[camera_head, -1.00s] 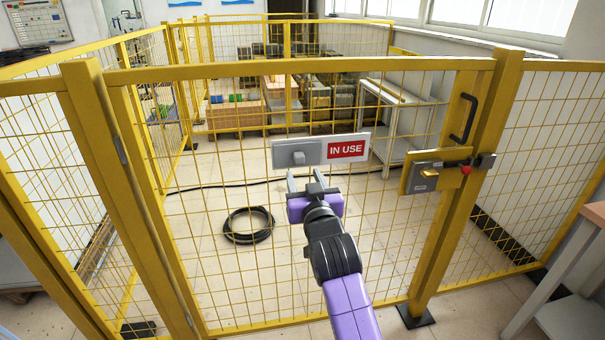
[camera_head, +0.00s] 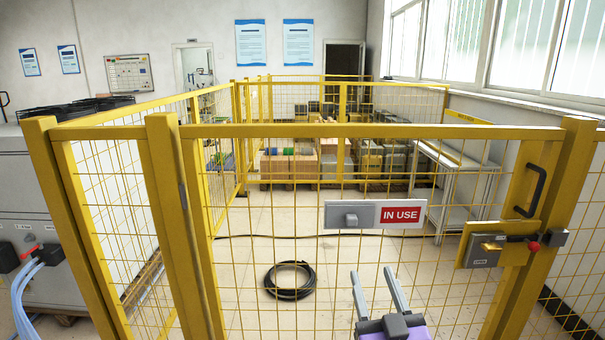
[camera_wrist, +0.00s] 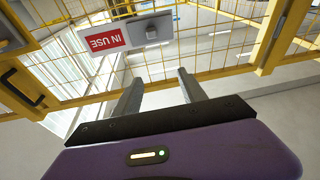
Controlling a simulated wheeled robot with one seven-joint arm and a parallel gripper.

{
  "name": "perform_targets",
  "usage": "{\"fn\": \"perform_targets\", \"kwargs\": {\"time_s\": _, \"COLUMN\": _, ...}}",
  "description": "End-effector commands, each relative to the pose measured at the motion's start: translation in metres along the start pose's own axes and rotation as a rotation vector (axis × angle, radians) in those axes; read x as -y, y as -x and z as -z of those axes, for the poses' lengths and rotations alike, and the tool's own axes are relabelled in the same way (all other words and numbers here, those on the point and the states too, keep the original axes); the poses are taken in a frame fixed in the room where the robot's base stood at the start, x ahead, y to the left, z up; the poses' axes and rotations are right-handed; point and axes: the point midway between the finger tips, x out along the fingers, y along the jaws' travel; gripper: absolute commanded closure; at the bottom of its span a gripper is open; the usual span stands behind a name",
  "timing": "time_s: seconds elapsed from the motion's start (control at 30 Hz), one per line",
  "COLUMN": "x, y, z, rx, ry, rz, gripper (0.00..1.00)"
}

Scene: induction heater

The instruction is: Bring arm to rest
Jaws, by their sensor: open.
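My gripper (camera_head: 379,293) is at the lower middle right of the head view, in front of the yellow mesh gate. Its two grey fingers are apart with nothing between them. The fingers also show in the wrist view (camera_wrist: 158,88), pointing toward the gate. The sign (camera_head: 376,216) with a grey knob and a red "IN USE" panel hangs on the gate, above the fingers in the head view. It also shows in the wrist view (camera_wrist: 124,34), upside down. The rest of my arm is below the head view.
The yellow gate (camera_head: 380,131) spans the front, with a latch (camera_head: 484,250) and handle (camera_head: 531,191) at right. Behind it are a black cable coil (camera_head: 290,281), a white shelf (camera_head: 462,165) and pallets of boxes. A grey cabinet (camera_head: 35,215) with blue hoses stands at left.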

Motion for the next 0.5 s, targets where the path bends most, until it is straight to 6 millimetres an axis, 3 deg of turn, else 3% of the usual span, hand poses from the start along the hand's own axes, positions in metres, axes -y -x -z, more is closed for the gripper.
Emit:
{"fn": "perform_targets", "kwargs": {"time_s": 0.03, "x": -0.003, "y": 0.025, "z": -0.009, "rx": 0.008, "ry": 0.006, "rz": 0.004, "gripper": 0.51}}
{"fn": "perform_targets", "kwargs": {"time_s": 0.2, "x": -0.009, "y": 0.097, "z": -0.024, "rx": 0.022, "ry": 0.016, "rz": 0.018, "gripper": 0.51}}
{"fn": "perform_targets", "kwargs": {"time_s": 0.5, "x": -0.017, "y": 0.221, "z": -0.032, "rx": 0.089, "ry": 0.013, "rz": 0.025, "gripper": 0.51}}
